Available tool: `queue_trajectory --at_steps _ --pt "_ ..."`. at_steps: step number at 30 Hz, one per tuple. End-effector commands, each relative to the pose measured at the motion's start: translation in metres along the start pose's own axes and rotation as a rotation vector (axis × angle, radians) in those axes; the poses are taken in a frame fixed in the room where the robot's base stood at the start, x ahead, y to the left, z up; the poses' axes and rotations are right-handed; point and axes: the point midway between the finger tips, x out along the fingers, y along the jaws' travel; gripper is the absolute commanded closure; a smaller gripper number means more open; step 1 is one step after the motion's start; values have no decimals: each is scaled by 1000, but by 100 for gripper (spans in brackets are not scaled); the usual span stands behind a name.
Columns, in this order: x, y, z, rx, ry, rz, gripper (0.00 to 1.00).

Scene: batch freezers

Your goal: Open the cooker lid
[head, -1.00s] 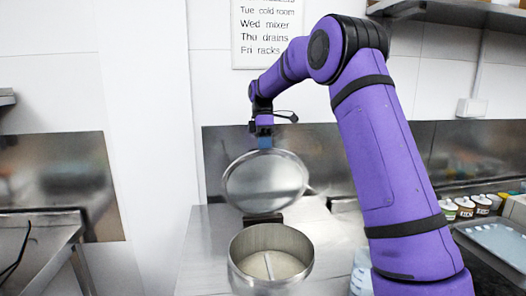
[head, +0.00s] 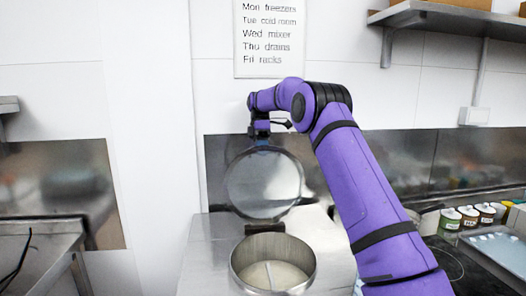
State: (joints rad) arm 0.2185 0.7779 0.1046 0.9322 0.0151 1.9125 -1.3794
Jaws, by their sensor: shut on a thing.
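The cooker (head: 238,268) is a round metal pot set on a steel counter, open at the top, with a divider bar and pale contents inside. Its round lid (head: 265,186) stands raised behind the pot, close to upright, its shiny disc facing me. The lid's lower edge is near a dark hinge block at the pot's back. My gripper (head: 262,141) is at the lid's top edge and is shut on the lid. The fingertips are small and partly hidden, so the exact grip point is unclear.
A steel counter (head: 205,258) surrounds the pot. Several small tubs (head: 468,215) and a pale tray (head: 495,246) are at right. A wall shelf (head: 440,16) hangs at upper right. A steel table (head: 40,248) stands at left. The wall is close behind the lid.

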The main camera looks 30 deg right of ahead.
Motion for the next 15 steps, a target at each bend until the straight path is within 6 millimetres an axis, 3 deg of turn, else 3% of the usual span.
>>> queue_trajectory --at_steps 12,13,15 --pt "5 4 0 0 -1 -14 100" --pt "5 4 0 0 -1 -14 85" --pt "5 4 0 0 -1 -14 69"
